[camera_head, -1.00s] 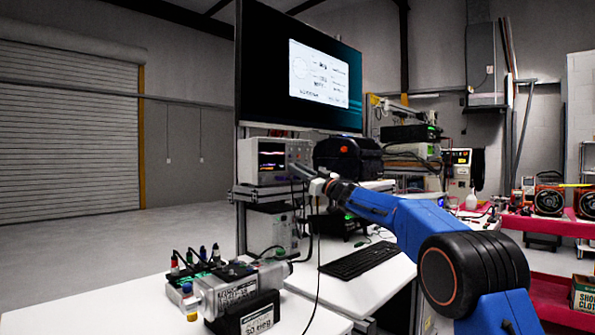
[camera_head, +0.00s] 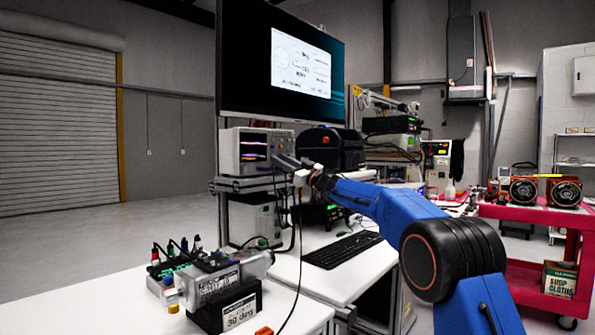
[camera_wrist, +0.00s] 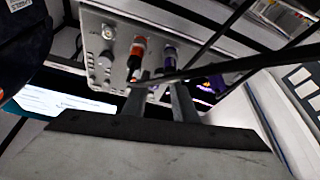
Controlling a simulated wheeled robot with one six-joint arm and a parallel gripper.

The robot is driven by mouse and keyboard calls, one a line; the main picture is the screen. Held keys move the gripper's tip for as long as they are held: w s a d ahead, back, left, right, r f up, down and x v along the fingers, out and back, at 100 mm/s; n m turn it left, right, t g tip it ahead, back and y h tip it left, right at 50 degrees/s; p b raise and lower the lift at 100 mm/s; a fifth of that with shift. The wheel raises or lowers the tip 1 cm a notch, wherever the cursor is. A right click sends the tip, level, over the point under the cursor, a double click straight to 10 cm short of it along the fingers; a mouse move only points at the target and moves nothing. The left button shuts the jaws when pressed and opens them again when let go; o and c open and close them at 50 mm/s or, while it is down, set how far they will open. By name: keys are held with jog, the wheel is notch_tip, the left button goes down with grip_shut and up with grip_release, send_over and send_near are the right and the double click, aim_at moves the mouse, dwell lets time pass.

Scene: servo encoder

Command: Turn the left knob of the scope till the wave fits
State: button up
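The scope (camera_head: 255,152) is a light grey box with a dark screen showing coloured traces, left of centre in the head view. Small knobs on the right of its front are hard to tell apart there. The wrist view shows its panel (camera_wrist: 110,22) close up, with a pale grey knob (camera_wrist: 104,61), an orange-banded part (camera_wrist: 138,46) and a purple part (camera_wrist: 169,56). My gripper (camera_wrist: 161,88) is open, its two fingers apart just below the orange and purple parts. I cannot tell whether they touch. In the head view my gripper (camera_head: 283,161) is at the scope's lower right front.
A large monitor (camera_head: 230,70) with a diagram stands above the scope. A black case (camera_head: 330,148) is right of it. A keyboard (camera_head: 343,249) lies on the white bench. A motor and encoder rig (camera_head: 215,283) sits in front. Dark cables cross the wrist view.

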jog(key=v, duration=1.6)
jog(key=shift+s+d, duration=0.2)
jog(key=shift+d, duration=0.1)
jog(key=shift+f, duration=0.1)
jog(key=s+d+m+t+h, duration=0.3)
jog(key=d+m+h, duration=0.1)
jog(key=d+h, duration=0.25)
jog(key=s+d+m+t+h, duration=0.3)
jog(key=s+d+m+h, duration=0.15)
jog(key=d, duration=0.25)
jog(key=s+d+f+m+g+h, duration=0.35)
jog(key=s+d+f+h, duration=0.35)
jog(key=s+d+f, duration=0.4)
jog(key=s+f+g, duration=0.3)
jog(key=s+f, duration=0.6)
jog(key=s, duration=0.4)
jog(key=s+d+f+m+g, duration=0.1)
jog(key=s+f+g, duration=0.2)
jog(key=s+f, duration=0.6)
jog(key=s+d+f+g, duration=0.1)
jog(key=s+f+g, duration=0.3)
jog(key=s+f, duration=0.5)
jog(key=s, duration=1)
jog(key=shift+s+d+m+h, duration=0.15)
jog(key=shift+d+m+h, duration=0.1)
jog(key=shift+m+h, duration=0.15)
